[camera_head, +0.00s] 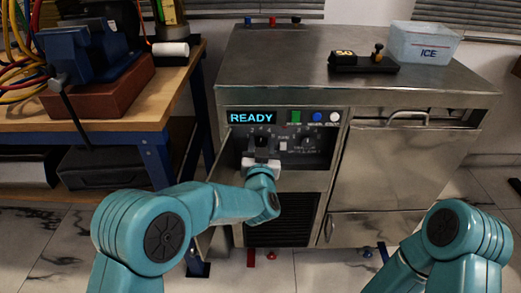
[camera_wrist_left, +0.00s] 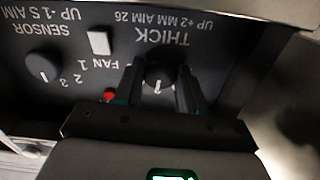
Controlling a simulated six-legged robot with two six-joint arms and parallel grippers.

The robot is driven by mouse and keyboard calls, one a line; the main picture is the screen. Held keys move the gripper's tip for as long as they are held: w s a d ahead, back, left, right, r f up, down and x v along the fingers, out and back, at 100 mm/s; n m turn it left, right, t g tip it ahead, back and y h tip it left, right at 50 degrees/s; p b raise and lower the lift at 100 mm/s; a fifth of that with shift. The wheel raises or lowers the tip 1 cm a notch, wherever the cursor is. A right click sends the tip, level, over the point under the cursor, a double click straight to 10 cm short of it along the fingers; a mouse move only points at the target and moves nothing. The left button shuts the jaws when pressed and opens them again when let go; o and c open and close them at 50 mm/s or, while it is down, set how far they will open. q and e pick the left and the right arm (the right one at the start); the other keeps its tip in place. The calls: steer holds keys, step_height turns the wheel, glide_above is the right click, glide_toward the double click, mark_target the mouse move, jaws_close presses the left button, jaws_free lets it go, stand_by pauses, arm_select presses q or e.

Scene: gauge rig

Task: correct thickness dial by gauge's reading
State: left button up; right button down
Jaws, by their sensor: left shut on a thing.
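The thickness dial (camera_wrist_left: 160,72) is a dark round knob with a light pointer mark, under upside-down lettering "THICK" and "UP +2 MM AIM 26" in the left wrist view. My left gripper (camera_wrist_left: 160,92) has one finger on each side of this knob and is shut on it. In the head view my left gripper (camera_head: 262,153) is at the left knob of the machine's control panel, partly hiding it. The gauge (camera_head: 362,62) is a small black device with a yellow-marked display on the steel top; its reading is too small to tell. My right gripper is out of view.
The panel's display (camera_head: 251,118) reads "READY". A sensor dial (camera_wrist_left: 43,67) sits beside the thickness dial. A red-tipped fan switch (camera_wrist_left: 109,95) is close to a finger. An ICE bin (camera_head: 422,43) stands on top. A workbench (camera_head: 150,110) with a vise is at left.

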arm_select(q)
steer(key=shift+r+n, duration=0.1)
steer(key=shift+n, duration=0.4)
steer(key=o, duration=1.1)
steer(key=shift+c, duration=0.2)
steer(key=shift+s, duration=0.1)
steer(key=s+p, duration=0.2)
steer(key=s, duration=1.4)
steer(key=shift+p, duration=0.35)
steer(key=shift+s, duration=0.1)
